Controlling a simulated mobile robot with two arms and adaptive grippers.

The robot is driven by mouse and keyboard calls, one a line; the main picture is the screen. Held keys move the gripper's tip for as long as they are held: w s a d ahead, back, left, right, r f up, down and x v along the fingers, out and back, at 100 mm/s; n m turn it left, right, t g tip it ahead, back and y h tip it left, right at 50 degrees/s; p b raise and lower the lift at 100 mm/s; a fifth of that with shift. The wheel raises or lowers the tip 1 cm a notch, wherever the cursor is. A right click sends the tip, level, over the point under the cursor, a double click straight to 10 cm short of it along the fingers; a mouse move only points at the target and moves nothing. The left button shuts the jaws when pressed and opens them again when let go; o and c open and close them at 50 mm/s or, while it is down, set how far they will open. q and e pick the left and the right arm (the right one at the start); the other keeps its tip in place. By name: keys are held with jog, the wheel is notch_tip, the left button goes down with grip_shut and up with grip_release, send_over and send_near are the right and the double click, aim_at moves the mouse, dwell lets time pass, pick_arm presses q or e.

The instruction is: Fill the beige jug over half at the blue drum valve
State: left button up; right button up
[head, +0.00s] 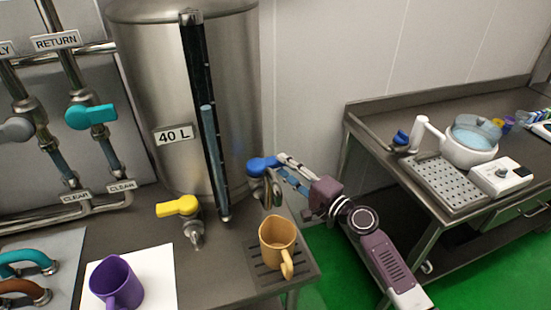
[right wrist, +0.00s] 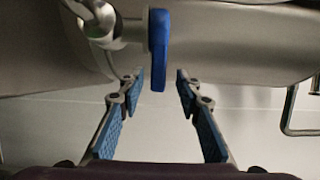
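The beige jug (head: 272,243) stands upright on a dark slatted drip grate (head: 262,272), its handle toward the front right. No liquid can be made out in it. The blue valve handle (head: 262,164) sits on the steel drum (head: 160,90), with its curved spout (head: 268,192) above the jug. My right gripper (head: 284,170) reaches in from the right to the blue handle. In the right wrist view the blue handle (right wrist: 159,50) lies at the gap between the spread fingertips (right wrist: 160,80), with space on both sides. My left gripper is out of view.
A yellow valve (head: 178,206) is left of the grate. A purple jug (head: 118,285) stands on a white sheet (head: 160,272). The drum has a sight tube (head: 210,150).

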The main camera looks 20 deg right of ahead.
jog(key=x, duration=0.3)
jog(key=shift+w+a+f, duration=0.15)
jog(key=shift+w+a, duration=0.15)
jog(key=shift+w, duration=0.25)
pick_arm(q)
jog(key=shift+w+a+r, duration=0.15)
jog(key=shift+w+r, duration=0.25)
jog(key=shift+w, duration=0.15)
pick_arm(e)
grip_shut()
